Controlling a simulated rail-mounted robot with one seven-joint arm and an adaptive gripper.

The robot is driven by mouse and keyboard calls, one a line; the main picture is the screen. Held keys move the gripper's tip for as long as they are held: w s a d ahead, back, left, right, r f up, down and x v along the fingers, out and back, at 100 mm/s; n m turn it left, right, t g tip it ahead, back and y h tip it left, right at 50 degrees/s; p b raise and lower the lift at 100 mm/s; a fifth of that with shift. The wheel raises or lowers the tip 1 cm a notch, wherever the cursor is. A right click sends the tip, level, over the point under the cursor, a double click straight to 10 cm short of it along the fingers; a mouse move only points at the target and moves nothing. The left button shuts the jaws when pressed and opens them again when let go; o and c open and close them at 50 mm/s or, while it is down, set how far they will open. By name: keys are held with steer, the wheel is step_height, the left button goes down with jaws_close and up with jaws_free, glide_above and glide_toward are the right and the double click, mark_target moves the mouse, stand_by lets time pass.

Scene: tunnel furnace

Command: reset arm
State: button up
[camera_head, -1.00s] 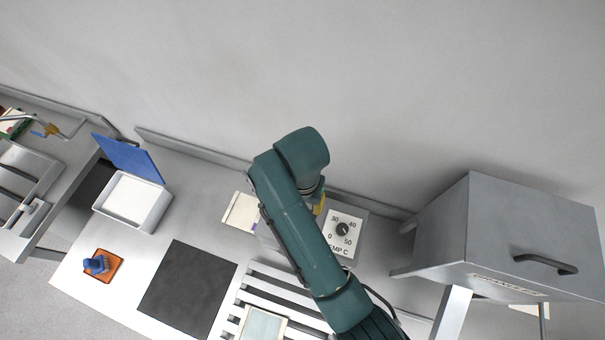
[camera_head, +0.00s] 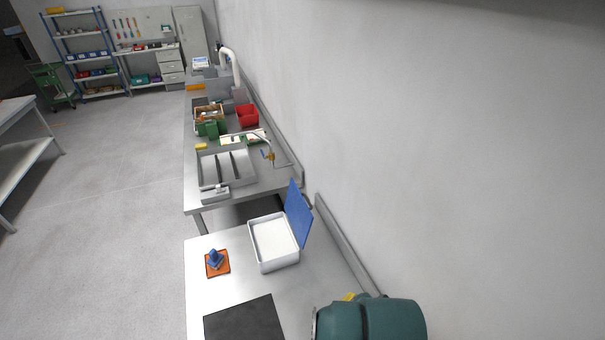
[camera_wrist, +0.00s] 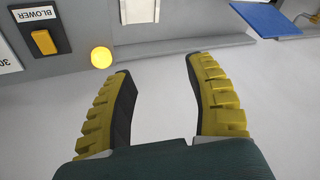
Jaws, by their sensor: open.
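My gripper (camera_wrist: 165,105) shows in the wrist view with two yellow-and-black fingers spread wide apart and nothing between them. Past the fingertips is a grey panel with a yellow switch (camera_wrist: 44,42) labelled BLOWER and a round yellow light (camera_wrist: 101,57). Part of a dial plate is cut off at the left edge. In the head view only a green link of my arm shows at the bottom right; the fingers are hidden there.
A blue-handled item (camera_head: 215,259) sits on an orange pad, beside a black mat (camera_head: 243,321).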

steer(key=w+a+r+n+t, duration=0.2)
steer(key=a+r+n+t, duration=0.3)
steer(key=r, duration=0.6)
steer(key=w+a+r+n+t, duration=0.15)
steer(key=r+t, duration=0.45)
steer(key=r, duration=0.6)
steer(key=s+r+n+t, duration=0.4)
steer(key=s+r+t, duration=0.2)
steer(key=r, duration=0.6)
steer(key=shift+s+a+r, duration=0.3)
steer(key=shift+s+r, duration=0.05)
steer(key=shift+s, duration=0.15)
